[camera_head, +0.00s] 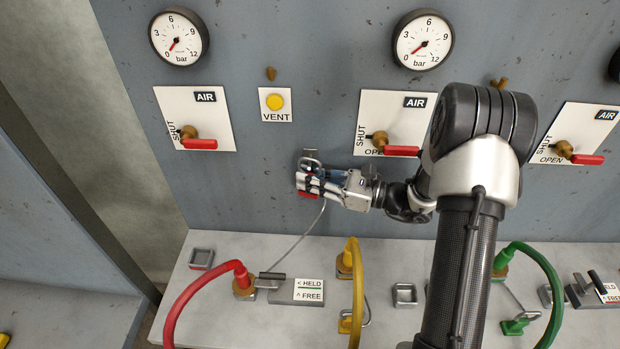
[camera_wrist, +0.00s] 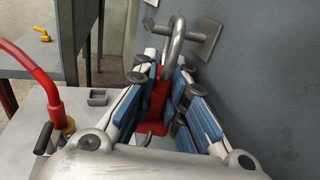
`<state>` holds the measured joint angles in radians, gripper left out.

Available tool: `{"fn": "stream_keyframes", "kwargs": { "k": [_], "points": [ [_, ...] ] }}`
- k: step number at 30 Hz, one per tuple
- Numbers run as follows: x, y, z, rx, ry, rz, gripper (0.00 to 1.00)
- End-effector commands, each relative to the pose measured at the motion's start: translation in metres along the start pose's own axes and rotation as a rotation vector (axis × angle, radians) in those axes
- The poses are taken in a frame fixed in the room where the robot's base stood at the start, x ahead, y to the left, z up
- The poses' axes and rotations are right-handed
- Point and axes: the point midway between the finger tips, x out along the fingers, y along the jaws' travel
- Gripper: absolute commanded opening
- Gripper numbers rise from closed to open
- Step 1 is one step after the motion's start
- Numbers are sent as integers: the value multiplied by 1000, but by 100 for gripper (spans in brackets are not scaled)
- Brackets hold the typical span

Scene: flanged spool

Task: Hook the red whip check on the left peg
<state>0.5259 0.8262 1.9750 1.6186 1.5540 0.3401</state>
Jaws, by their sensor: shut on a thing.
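The red whip check (camera_head: 307,194) is in my gripper (camera_head: 312,184), close to the grey wall panel. In the wrist view its red body (camera_wrist: 157,100) lies between the blue-padded fingers (camera_wrist: 165,82). A grey metal loop (camera_wrist: 171,50) rises from it at the left peg. The peg (camera_head: 311,157) is just above the fingertips in the head view; its wall plate (camera_wrist: 202,40) shows in the wrist view. The loop overlaps the peg in the picture; I cannot tell whether it is around it. A thin cable (camera_head: 303,238) hangs from the gripper towards the red hose.
The red hose (camera_head: 205,285) joins a brass fitting on the ledge (camera_head: 225,245) below. The yellow hose (camera_head: 358,285) and green hose (camera_head: 545,265) stand further right. A red-handled valve (camera_head: 400,151) is on the panel right of the peg.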

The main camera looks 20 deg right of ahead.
Motion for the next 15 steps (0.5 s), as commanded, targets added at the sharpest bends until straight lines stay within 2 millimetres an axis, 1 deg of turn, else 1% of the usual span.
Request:
{"fn": "stream_keyframes", "kwargs": {
  "k": [8, 9, 15],
  "points": [
    [0, 0, 0, 0, 0, 0, 0],
    [0, 0, 0, 0, 0, 0, 14],
    [0, 0, 0, 0, 0, 0, 27]
  ]
}}
